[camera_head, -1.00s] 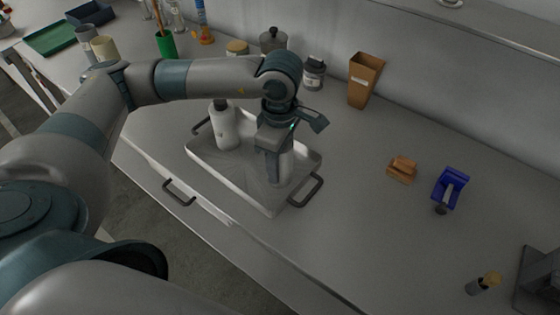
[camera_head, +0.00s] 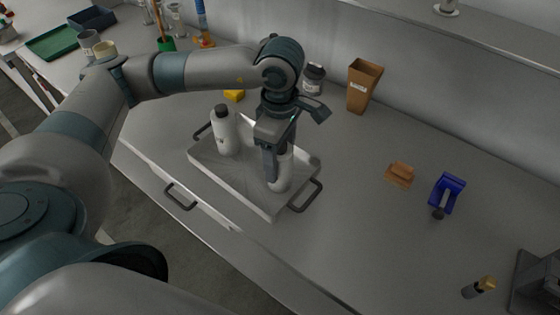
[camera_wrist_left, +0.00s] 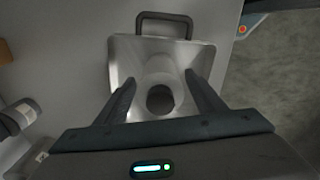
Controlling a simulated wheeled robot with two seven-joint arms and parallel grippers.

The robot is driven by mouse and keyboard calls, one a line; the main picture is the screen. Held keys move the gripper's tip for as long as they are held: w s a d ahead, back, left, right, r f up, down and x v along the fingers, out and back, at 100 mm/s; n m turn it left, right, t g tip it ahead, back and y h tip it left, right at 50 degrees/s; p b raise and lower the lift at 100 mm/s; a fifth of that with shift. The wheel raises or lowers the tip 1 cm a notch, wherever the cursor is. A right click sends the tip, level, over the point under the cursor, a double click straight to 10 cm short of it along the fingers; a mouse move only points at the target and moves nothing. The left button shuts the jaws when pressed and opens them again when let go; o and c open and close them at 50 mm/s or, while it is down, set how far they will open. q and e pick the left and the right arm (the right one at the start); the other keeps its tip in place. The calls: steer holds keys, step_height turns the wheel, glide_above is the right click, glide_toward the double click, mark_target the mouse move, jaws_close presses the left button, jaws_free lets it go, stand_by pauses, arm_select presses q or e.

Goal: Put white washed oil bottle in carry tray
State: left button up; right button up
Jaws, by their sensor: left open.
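The carry tray (camera_head: 238,183) is a pale, shallow tray with dark handles on the bench; its floor and one handle show in the left wrist view (camera_wrist_left: 202,58). My left gripper (camera_head: 276,172) is open over the tray's right part. A white bottle (camera_head: 284,178) stands in the tray at its fingers, its upper part hidden by the gripper. In the left wrist view the white bottle (camera_wrist_left: 160,70) with a dark round top lies between the two open fingers of my left gripper (camera_wrist_left: 163,90). Another white bottle (camera_head: 223,135) with a dark cap stands in the tray's left part. My right gripper is out of view.
A brown bin (camera_head: 360,88) and a dark-lidded jar (camera_head: 313,80) stand along the wall. Bench between tray and these is clear.

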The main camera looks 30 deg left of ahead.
arm_select(q)
step_height(320, 180, up, 6)
steer(key=shift+r+p, duration=0.2)
steer(key=shift+p, duration=0.7)
steer(key=shift+r, duration=0.8)
